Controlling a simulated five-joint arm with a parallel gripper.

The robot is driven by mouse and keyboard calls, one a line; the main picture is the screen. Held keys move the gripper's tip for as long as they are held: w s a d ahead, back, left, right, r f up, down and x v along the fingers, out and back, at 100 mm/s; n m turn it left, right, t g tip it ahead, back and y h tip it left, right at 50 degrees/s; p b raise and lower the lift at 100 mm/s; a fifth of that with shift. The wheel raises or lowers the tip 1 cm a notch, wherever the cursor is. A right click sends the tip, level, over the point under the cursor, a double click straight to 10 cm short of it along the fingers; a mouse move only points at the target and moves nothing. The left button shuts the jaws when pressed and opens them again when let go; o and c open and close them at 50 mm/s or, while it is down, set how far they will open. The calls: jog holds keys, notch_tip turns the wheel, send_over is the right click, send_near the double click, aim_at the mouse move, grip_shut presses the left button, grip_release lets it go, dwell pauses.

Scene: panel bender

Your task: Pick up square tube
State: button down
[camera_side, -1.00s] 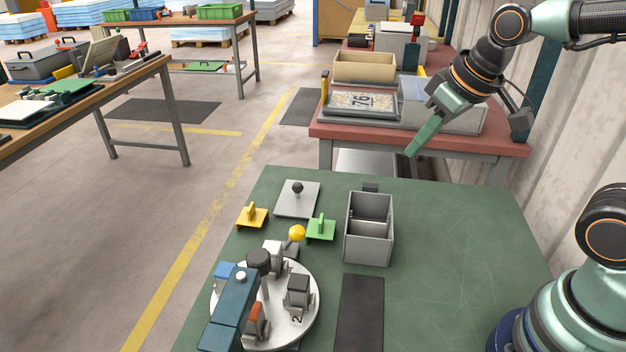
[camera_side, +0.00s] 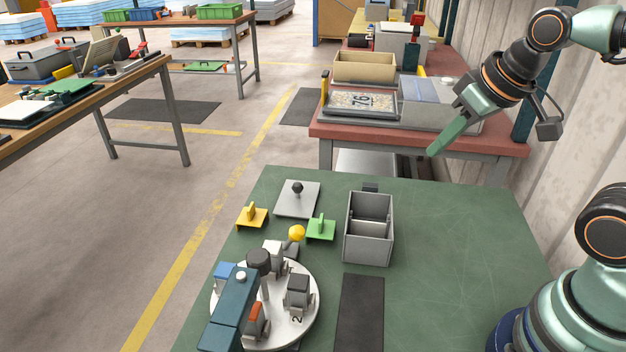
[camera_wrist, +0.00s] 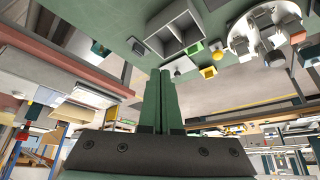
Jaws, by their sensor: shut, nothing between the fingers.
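My gripper (camera_side: 433,151) is at the upper right of the side view, its green fingers shut together and empty. It points down and left, above the far edge of the green bench (camera_side: 450,230). In the wrist view the shut fingers (camera_wrist: 161,74) stand in the middle with nothing between them. I cannot make out a square tube in either view. A grey two-compartment bin (camera_side: 368,250) stands on the bench, lower left of my gripper. It shows in the wrist view (camera_wrist: 182,30) too. The bin's floor is partly hidden by its walls.
A round turntable (camera_side: 312,325) with several fixtures and a dark teal arm (camera_side: 233,310) stands at the front left. Green (camera_side: 320,231) and yellow (camera_side: 252,217) handled plates and a grey knobbed plate (camera_side: 297,205) lie nearby. The bench's right side is clear.

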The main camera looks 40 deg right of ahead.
jog(key=shift+c, duration=2)
grip_release()
jog(key=n+g, duration=0.6)
jog(key=n, duration=2.1)
send_over(272, 247)
notch_tip(272, 247, down, 8)
jog(key=f, duration=0.6)
jog(key=shift+w+a+f, duration=0.2)
jog(key=shift+a, duration=0.1)
jog(key=shift+s+d+f, duration=0.1)
jog(key=shift+d+f, duration=0.05)
jog(key=shift+f, duration=1.15)
jog(key=shift+s+d+f, duration=0.1)
jog(key=shift+d+f, duration=0.05)
jog(key=shift+f, duration=1.15)
